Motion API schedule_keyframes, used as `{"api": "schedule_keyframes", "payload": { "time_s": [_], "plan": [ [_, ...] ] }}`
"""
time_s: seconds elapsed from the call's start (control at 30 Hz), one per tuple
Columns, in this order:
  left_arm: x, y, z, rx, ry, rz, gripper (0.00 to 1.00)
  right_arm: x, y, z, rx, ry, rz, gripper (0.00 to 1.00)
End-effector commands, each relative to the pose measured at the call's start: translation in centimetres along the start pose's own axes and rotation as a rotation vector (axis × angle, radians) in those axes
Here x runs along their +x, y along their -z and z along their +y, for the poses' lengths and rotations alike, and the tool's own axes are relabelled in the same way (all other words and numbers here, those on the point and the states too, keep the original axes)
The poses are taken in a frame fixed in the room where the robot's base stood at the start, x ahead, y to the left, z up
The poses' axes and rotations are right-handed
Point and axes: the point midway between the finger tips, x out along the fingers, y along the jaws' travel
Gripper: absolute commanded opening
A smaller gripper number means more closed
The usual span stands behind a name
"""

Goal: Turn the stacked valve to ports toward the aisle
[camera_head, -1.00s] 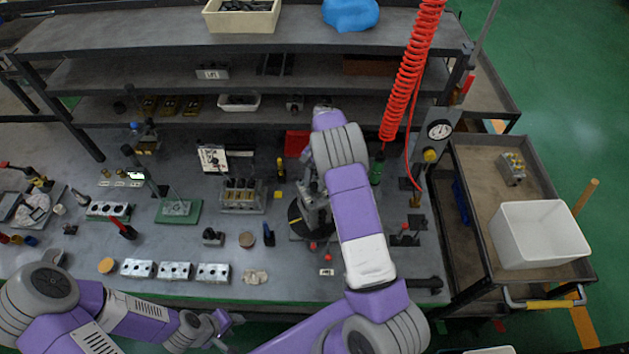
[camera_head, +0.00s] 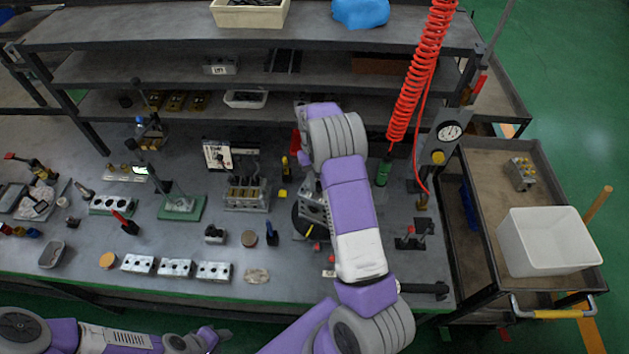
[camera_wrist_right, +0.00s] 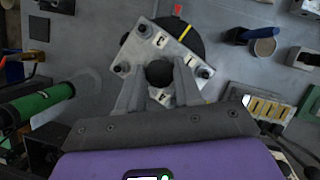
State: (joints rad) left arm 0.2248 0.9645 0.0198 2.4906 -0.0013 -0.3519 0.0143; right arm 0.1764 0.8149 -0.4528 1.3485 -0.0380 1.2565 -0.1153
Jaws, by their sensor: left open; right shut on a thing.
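The valve block (camera_wrist_right: 165,58) is grey with corner bolts and white-marked ports. It sits over a dark round base (camera_wrist_right: 185,32) with a yellow line in the right wrist view, its sides slanted to the picture. My right gripper (camera_wrist_right: 158,76) is shut around the dark round knob on the block's top. In the head view the block (camera_head: 312,207) shows beside my right forearm on the dark round base (camera_head: 299,226); my arm hides part of it and the gripper. My left gripper (camera_head: 217,337) is open and empty, in front of the bench's front edge.
A green cylinder (camera_head: 383,171) stands right of my right forearm, below the red coiled hose (camera_head: 422,70). A ported manifold (camera_head: 246,194) stands left of the valve. Several silver blocks (camera_head: 175,268) line the bench front. A cart (camera_head: 480,158) with a white bin (camera_head: 545,245) is at right.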

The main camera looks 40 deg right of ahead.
Motion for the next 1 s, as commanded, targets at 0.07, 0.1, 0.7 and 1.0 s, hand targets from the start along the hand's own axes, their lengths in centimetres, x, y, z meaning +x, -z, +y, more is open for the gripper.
{"api": "schedule_keyframes", "payload": {
  "time_s": [0.07, 0.1, 0.7, 1.0],
  "plan": [
    [0.13, 0.01, -0.04, 0.0, 0.0, 0.0, 0.43, -0.09, 0.05, -0.08, -0.064, -0.027, 0.003, 0.0],
    [0.17, 0.01, -0.06, 0.0, 0.0, 0.0, 0.43, -0.1, 0.06, -0.1, -0.094, -0.039, 0.003, 0.0],
    [0.44, 0.03, -0.17, 0.0, 0.0, 0.0, 0.43, -0.11, 0.03, -0.29, -0.347, -0.147, 0.002, 0.0],
    [0.45, 0.03, -0.17, 0.0, 0.0, 0.0, 0.43, -0.11, 0.02, -0.28, -0.358, -0.151, 0.002, 0.0]
  ]
}}
